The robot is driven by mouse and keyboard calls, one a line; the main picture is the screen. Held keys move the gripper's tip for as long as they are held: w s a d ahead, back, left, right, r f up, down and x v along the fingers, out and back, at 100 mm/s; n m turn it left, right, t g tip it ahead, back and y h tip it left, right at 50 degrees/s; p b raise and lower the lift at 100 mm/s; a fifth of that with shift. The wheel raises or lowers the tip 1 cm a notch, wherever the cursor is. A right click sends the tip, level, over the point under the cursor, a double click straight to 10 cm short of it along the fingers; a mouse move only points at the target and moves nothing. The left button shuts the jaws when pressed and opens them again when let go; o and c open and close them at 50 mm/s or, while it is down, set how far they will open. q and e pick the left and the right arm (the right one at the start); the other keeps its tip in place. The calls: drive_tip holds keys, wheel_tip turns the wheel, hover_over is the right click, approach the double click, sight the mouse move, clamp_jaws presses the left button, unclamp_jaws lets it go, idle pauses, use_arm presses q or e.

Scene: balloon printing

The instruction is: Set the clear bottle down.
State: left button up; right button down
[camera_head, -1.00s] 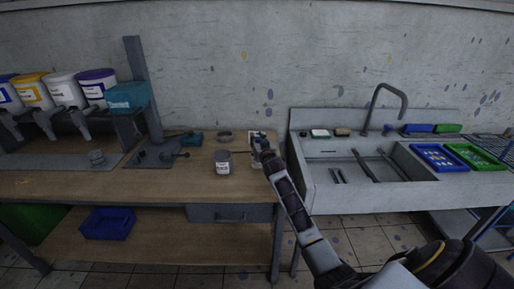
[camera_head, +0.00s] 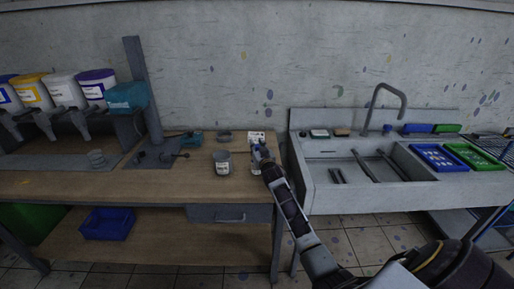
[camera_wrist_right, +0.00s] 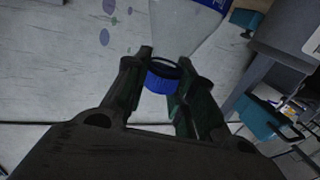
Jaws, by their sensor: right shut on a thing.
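My right gripper (camera_head: 258,148) is over the right end of the wooden workbench (camera_head: 120,186). In the right wrist view the fingers of this gripper (camera_wrist_right: 165,85) are shut around the neck of the clear bottle (camera_wrist_right: 187,28), at its blue cap (camera_wrist_right: 162,80). The see-through body and part of a label run out of the top of that view. In the head view the gripper hides most of the bottle, so I cannot tell whether its base touches the bench. My left gripper is not in view.
A labelled grey jar (camera_head: 222,165) stands just left of my right gripper. A white item (camera_head: 256,136) shows right behind the gripper. A round dish (camera_head: 224,136) lies farther back. The sink (camera_head: 365,195) is to the right. The bench front left of the jar is clear.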

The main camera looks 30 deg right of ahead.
drive_tip(key=shift+f, duration=0.1)
drive_tip(key=c, duration=1.2)
unclamp_jaws()
drive_tip(key=shift+v, duration=6)
drive_tip(key=shift+r, duration=0.2)
